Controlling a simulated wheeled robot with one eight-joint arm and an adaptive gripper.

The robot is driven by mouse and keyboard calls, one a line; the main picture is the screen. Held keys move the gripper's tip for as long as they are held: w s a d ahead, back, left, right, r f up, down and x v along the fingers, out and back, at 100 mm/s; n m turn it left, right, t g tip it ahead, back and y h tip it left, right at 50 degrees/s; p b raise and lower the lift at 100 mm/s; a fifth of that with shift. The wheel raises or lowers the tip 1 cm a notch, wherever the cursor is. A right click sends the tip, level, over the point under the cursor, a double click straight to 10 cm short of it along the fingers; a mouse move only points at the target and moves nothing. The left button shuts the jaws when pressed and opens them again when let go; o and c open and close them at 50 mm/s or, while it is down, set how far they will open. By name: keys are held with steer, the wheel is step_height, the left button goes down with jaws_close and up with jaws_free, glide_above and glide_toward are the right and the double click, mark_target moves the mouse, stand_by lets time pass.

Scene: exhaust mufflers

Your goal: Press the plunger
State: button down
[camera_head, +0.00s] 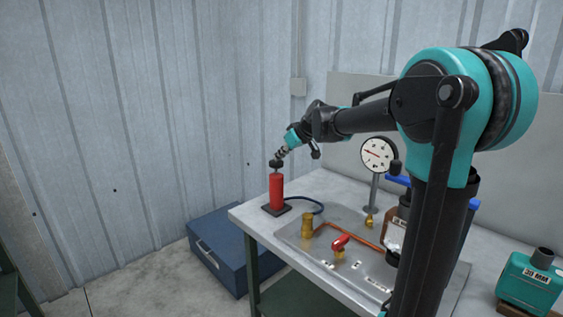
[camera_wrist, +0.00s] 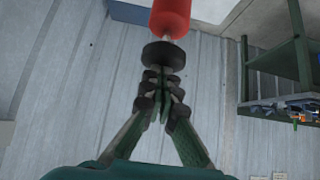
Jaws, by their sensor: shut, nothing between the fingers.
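A red pump cylinder (camera_head: 276,192) stands upright on a small black base at the table's far left corner. Its plunger has a black round knob (camera_head: 275,163) on a thin rod at the top. My gripper (camera_head: 281,154) is just above the knob, its fingers shut with nothing between them. In the wrist view, the shut fingertips (camera_wrist: 161,76) are right at the knob (camera_wrist: 164,53), with the red cylinder (camera_wrist: 171,15) beyond it. A stretch of rod shows between knob and cylinder. I cannot tell whether the fingertips touch the knob.
A dial gauge (camera_head: 378,156) stands on the grey table (camera_head: 250,223), behind a metal tray holding brass fittings, a copper pipe and a red-handled valve (camera_head: 340,243). A dark hose runs from the pump. A blue box (camera_head: 218,250) sits on the floor; a teal canister (camera_head: 528,282) is at right.

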step_height(320, 180, up, 2)
steer(key=shift+r, duration=0.1)
steer(key=v, duration=0.9)
steer(key=shift+s+d+r, duration=0.2)
steer(key=shift+d+r, duration=0.05)
steer(key=shift+d, duration=0.05)
step_height(320, 180, up, 5)
steer(key=shift+s+a+r, duration=0.15)
steer(key=shift+s+r, duration=0.05)
steer(key=shift+r, duration=0.05)
stand_by(0.4)
steer(key=shift+w+f, duration=0.1)
glide_above(279, 162)
step_height(279, 162, down, 10)
steer(key=shift+f, duration=0.45)
